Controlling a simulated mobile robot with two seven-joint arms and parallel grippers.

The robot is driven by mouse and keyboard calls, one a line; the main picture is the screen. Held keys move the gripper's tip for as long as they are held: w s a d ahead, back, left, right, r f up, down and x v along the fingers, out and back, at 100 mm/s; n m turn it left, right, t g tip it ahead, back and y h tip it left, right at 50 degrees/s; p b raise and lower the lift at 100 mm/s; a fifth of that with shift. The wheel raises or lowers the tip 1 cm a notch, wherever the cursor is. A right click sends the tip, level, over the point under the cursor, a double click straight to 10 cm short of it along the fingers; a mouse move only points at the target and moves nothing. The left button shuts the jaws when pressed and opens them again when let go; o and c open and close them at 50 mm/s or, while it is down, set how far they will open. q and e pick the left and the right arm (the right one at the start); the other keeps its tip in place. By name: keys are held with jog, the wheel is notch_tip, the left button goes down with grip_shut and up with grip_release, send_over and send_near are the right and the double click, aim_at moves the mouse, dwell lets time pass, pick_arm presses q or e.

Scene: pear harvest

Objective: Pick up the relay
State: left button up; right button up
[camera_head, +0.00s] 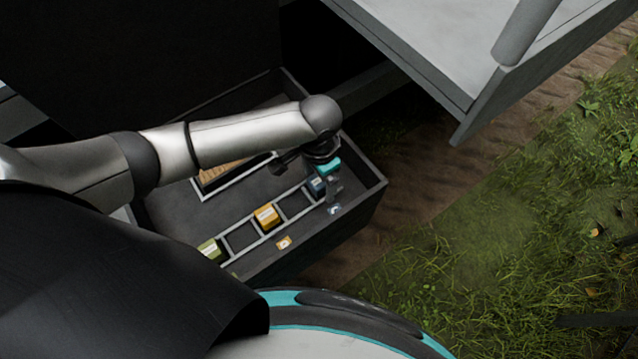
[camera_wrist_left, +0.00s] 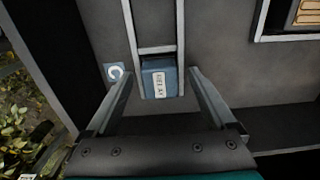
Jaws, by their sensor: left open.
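The relay (camera_wrist_left: 160,84) is a small blue block with a white label reading RELAY, seen in the left wrist view. It sits in the end slot of a light grey rack (camera_wrist_left: 181,30). In the head view the relay (camera_head: 316,185) shows only partly, beside my gripper. My left gripper (camera_head: 329,188) is over that end of the rack, pointing down. In the left wrist view its two open fingers (camera_wrist_left: 161,72) stand on either side of the relay, with a gap on each side. I cannot tell how far above it the fingertips are.
The rack lies in a dark open drawer (camera_head: 372,194). A yellow block (camera_head: 266,217) and a green block (camera_head: 210,250) sit in other slots, with empty slots between. A framed compartment (camera_head: 219,177) is farther back. A grey cabinet panel (camera_head: 430,45) overhangs to the right.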

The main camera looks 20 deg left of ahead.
pick_arm(q)
jog(key=shift+f, duration=0.25)
jog(key=shift+c, duration=0.4)
grip_shut()
